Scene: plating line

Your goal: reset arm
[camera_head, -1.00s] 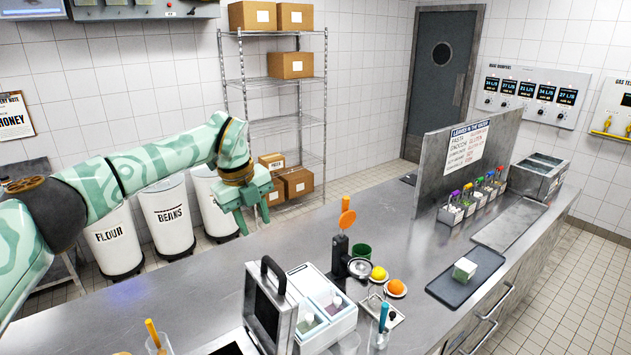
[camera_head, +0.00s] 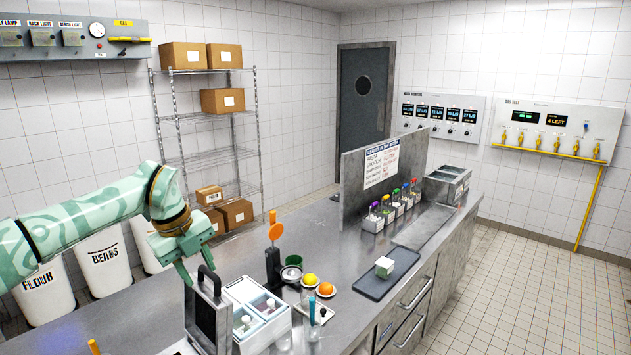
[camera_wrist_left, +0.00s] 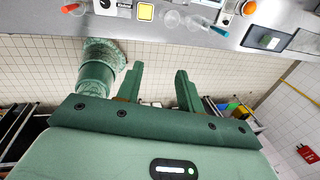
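My left arm reaches in from the left in the head view. My left gripper (camera_head: 190,269) is above the steel counter (camera_head: 140,312), behind and left of the black-handled device (camera_head: 208,310). In the left wrist view the two green fingers of my left gripper (camera_wrist_left: 158,85) stand apart with nothing between them. Tiled floor shows beyond the fingers, and the counter edge runs along the top. My right gripper is not in view.
A two-bin container (camera_head: 256,310), a tool with an orange paddle (camera_head: 276,232), an orange and a lemon stand on the counter nearby. A dark tray (camera_head: 370,285) holds a pale green-white block (camera_head: 384,267). A metal divider (camera_head: 352,190) stands farther back.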

